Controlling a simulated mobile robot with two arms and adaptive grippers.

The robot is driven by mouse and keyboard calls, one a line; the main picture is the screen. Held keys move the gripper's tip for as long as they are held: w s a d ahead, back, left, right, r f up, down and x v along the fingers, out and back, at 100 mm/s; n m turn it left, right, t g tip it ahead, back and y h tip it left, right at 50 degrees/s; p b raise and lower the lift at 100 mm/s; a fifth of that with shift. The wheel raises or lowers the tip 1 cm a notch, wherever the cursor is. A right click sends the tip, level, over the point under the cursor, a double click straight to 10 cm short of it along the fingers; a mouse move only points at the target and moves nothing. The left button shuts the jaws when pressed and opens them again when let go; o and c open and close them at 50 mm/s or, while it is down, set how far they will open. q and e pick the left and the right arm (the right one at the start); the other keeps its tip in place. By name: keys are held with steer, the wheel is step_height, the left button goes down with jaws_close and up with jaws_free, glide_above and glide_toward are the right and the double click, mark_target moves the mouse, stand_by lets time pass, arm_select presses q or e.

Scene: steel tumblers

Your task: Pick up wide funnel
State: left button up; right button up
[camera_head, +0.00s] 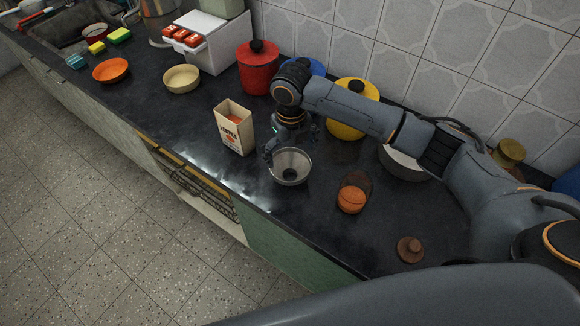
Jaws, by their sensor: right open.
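The wide funnel (290,170) is a pale metallic cone with a dark hole in its middle. It sits mouth up on the dark counter, near the front edge. My right gripper (290,146) points down at the funnel's back rim, with its fingers spread and partly covering that side. The gripper is open, and I cannot tell whether a finger touches the rim. My left gripper is out of view.
An open carton (234,128) stands close on the left. An orange-brown jar (351,199) and a brown lid (410,249) lie to the right. A red canister (257,70) and a yellow pot (346,118) stand behind. Counter left of the carton is partly clear.

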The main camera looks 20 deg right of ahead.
mark_target(290, 167)
step_height(290, 167, down, 3)
steer(key=shift+f+p, duration=0.15)
steer(key=shift+p, duration=0.5)
step_height(290, 167, down, 2)
steer(key=shift+f, duration=0.25)
steer(key=shift+a+f, duration=0.1)
steer(key=shift+f, duration=0.25)
steer(key=shift+c, duration=0.2)
steer(key=c, duration=0.9)
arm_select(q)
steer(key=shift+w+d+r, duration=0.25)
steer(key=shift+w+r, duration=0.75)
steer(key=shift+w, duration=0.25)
arm_select(e)
steer(key=shift+o, duration=0.2)
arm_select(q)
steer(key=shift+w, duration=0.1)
